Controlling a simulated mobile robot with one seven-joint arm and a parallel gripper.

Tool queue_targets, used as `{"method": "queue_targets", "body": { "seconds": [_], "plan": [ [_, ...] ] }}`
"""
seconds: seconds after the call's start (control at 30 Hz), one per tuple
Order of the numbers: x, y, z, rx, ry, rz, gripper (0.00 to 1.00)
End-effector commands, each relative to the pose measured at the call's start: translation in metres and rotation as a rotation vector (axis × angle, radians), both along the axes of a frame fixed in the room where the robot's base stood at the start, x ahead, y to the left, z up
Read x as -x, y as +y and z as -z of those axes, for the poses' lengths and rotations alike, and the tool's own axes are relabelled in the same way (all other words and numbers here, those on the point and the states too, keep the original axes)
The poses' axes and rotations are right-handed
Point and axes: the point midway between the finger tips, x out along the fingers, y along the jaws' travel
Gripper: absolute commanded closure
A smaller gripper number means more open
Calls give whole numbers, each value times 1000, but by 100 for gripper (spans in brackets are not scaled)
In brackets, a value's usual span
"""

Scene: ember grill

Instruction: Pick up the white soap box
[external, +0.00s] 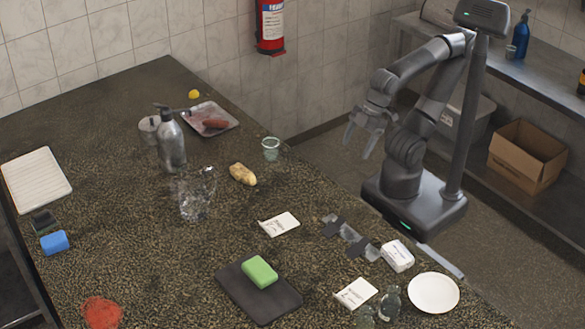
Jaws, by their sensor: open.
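A small white box with faint dark print (397,255), which looks like the soap box, lies on the dark speckled counter (215,235) near its right edge. It sits just above and left of a white plate (433,293). My gripper (359,147) is open and empty, pointing down beyond the counter's right edge. It is well above and apart from the white box in the picture. Nothing hides the box.
Dark-and-clear pieces (349,237) lie left of the box. White printed packets (279,224) (355,293), small glass shakers (389,303), and a green block (260,271) on a dark board (233,293) are nearby. A glass cup (271,149) stands near the edge.

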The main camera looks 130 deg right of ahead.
Motion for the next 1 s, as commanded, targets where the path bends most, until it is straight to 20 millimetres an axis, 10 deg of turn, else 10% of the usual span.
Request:
{"method": "queue_targets", "body": {
  "seconds": [0.73,1.0],
  "plan": [
    [-2,2,-1,-3,4,-1,0],
    [-39,41,-8,-52,110,6,0]
  ]
}}
